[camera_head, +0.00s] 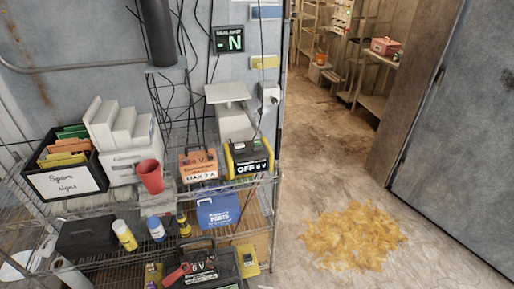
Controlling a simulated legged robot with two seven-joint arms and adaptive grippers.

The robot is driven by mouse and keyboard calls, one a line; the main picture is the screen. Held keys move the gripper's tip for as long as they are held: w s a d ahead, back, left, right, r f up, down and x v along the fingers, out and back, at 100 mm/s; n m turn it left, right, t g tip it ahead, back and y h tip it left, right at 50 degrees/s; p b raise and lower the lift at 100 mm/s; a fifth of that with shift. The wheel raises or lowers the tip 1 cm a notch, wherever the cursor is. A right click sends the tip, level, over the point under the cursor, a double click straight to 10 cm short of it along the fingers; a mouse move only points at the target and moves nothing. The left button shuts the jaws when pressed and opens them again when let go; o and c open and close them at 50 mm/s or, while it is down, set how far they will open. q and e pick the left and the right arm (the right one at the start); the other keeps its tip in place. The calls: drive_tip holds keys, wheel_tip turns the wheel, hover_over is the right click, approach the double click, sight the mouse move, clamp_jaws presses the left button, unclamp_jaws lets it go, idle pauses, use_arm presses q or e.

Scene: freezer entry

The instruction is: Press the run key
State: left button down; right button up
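I cannot make out a key marked run in the head view. A yellow and black box (249,160) on the upper wire shelf has a display that reads OFF 6 V. An orange box (198,166) marked MAX 2A stands just left of it. A dark wall display (229,39) above shows a large N. Another black box (203,268) with a 6 V label sits lower down, with a red clip or handle on it. Neither of my grippers is in view.
The wire rack (262,184) also holds a spare signs box (67,181), a red cup (150,177) and a blue parts case (218,211). Cables hang behind. A yellow-brown spill (352,237) lies on the open floor, right of the rack. A grey door (460,140) stands right.

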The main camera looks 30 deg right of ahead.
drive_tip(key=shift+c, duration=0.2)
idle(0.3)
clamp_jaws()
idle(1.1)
